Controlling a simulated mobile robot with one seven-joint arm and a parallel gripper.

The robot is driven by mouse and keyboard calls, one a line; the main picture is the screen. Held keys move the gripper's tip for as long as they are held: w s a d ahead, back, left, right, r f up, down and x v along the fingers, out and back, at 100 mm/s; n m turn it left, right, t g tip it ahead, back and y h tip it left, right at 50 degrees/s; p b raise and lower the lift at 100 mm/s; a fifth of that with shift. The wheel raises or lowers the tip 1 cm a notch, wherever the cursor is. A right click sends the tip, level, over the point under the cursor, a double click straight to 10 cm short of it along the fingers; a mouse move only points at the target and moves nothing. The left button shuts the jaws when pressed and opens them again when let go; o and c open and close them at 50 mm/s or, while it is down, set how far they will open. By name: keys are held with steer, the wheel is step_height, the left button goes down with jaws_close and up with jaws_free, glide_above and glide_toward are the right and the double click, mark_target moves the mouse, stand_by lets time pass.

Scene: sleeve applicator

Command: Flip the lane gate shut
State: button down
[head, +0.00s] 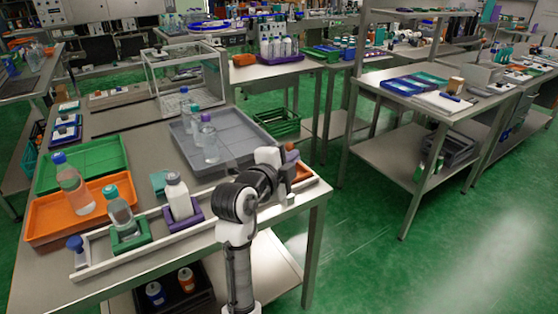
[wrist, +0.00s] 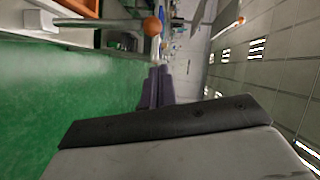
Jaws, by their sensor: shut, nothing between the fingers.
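The lane (head: 150,262) is a long pale-railed channel along the front of the table. A bottle with a teal cap (head: 120,215) stands in a green holder in it, and a white bottle (head: 178,197) stands in a purple holder. In the wrist view an orange ball knob (wrist: 152,26) sits on the end of a thin rod, which looks like the gate's lever; the gate's leaf cannot be made out. My gripper (wrist: 156,72) is shut and empty, apart from the knob in the picture.
An orange tray (head: 40,226) with a clear bottle and a green tray (head: 55,178) lie behind the lane. A grey tray (head: 243,140) with bottles lies behind my arm. A blue knob (head: 75,243) stands at the lane's left end. Open green floor lies to the right.

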steer(key=shift+w+a+f+p, duration=0.2)
steer(key=shift+w, duration=0.45)
steer(key=shift+w+a+f+p, duration=0.15)
steer(key=shift+w+f, duration=0.1)
steer(key=shift+w, duration=0.4)
steer(key=shift+w+a+f+p, duration=0.2)
steer(key=shift+w, duration=0.45)
